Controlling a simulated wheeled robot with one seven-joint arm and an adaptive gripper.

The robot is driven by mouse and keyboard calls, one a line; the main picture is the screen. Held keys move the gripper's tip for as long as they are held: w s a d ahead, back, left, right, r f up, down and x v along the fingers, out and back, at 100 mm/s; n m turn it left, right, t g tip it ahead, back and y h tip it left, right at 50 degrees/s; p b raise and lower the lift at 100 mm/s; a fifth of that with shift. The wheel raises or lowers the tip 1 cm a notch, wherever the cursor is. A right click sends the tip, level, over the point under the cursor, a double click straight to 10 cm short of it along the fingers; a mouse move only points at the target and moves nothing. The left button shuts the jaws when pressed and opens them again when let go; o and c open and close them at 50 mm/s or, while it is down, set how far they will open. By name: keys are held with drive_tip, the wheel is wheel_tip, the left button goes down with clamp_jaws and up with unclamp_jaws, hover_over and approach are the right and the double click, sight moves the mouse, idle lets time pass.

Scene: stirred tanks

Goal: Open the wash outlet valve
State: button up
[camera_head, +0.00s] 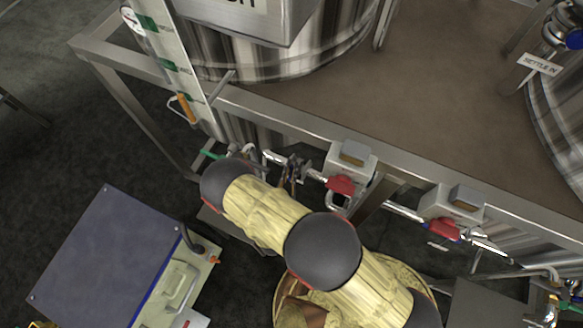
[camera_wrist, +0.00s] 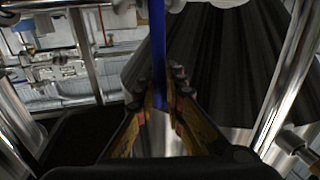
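In the wrist view, a long blue bar, like a valve handle (camera_wrist: 158,50), runs down from the top edge to between the fingers of my gripper (camera_wrist: 159,82). The two yellow and black fingers stand close on either side of the bar. I cannot tell whether the pads touch it. What the bar is fixed to is not clear, and I see no label naming it the wash outlet valve. In the head view my arm covers part of the pipework under the frame, and I cannot make out my gripper clearly there.
In the wrist view a steel cone (camera_wrist: 225,60) is behind the fingers, with pipes at left. In the head view red-handled valves (camera_head: 341,184) (camera_head: 445,229) hang below the tank platform's edge (camera_head: 290,122). A blue-topped cabinet (camera_head: 105,255) stands at lower left. Dark floor is open at far left.

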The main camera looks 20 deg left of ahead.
clamp_jaws()
idle(0.3)
